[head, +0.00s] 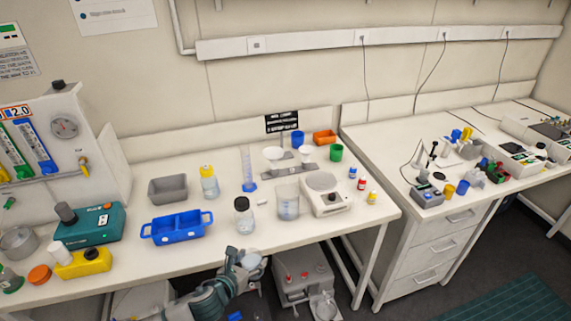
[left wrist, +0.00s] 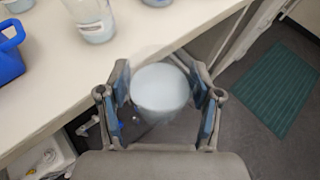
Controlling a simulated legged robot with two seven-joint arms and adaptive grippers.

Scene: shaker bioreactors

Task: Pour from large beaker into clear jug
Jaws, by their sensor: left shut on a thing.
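My left gripper (head: 246,262) is in front of the bench's front edge, its fingers closed on both sides of a clear round vessel, which I take to be the large beaker (left wrist: 160,88). Pale liquid fills much of its outline in the left wrist view, seen from above. A clear open vessel with pale bluish liquid, probably the clear jug (head: 288,203), stands upright on the bench beside the scale, apart from the held beaker. My right gripper is not in view.
A dark-capped bottle (head: 244,216) stands left of the jug, and a white scale (head: 327,198) right of it. A blue tray (head: 176,228), a yellow-capped bottle (head: 209,182) and a measuring cylinder (head: 248,170) stand nearby. The bench front right of the bottle is mostly clear.

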